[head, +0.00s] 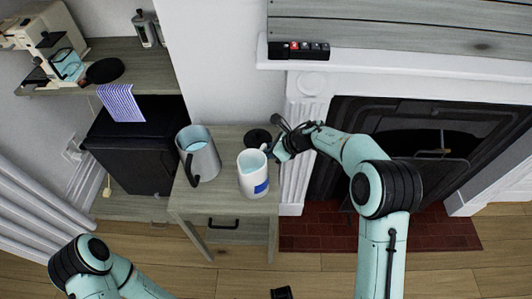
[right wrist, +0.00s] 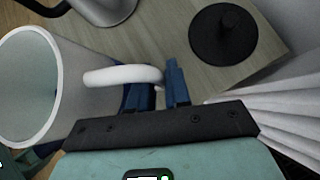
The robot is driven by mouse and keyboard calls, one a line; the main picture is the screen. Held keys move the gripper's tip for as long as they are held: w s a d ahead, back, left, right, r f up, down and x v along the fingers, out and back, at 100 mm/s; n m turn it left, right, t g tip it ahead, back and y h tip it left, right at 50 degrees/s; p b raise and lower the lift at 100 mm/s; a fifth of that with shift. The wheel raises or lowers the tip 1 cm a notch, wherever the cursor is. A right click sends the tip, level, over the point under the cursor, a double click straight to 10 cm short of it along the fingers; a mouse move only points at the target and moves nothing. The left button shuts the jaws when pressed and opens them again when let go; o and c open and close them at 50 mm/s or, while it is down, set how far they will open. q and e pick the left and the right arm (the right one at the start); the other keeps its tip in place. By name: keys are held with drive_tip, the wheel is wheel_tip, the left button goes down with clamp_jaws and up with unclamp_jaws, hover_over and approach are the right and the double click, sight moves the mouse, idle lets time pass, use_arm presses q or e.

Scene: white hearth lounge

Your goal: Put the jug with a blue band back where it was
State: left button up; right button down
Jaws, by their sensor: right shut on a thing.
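The white jug with a blue band (head: 251,177) is at the right side of the small wooden cabinet's top (head: 217,187) in the head view. It looks roughly upright; I cannot tell whether its base touches the top. My right gripper (head: 275,153) is shut on its handle, from the right. In the right wrist view, the white handle (right wrist: 118,76) reaches the blue fingers of the gripper (right wrist: 158,92), and the jug's open rim (right wrist: 60,65) is at the left.
A grey jug with a dark handle (head: 204,160) stands left of the white jug on the cabinet. A round black lid-like piece with a knob (head: 257,137) lies behind, also in the right wrist view (right wrist: 223,35). The fireplace surround (head: 297,185) is close on the right.

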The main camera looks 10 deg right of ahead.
idle(0.3)
drive_tip(key=c, duration=1.4)
unclamp_jaws()
drive_tip(key=shift+f, duration=0.2)
drive_tip(key=o, duration=0.3)
drive_tip(key=shift+r, duration=0.25)
drive_tip(key=p+v, duration=0.1)
drive_tip(key=v, duration=1)
drive_tip(key=shift+s+d+r, duration=0.2)
drive_tip(key=shift+d+r, duration=0.05)
drive_tip(key=shift+d, duration=0.05)
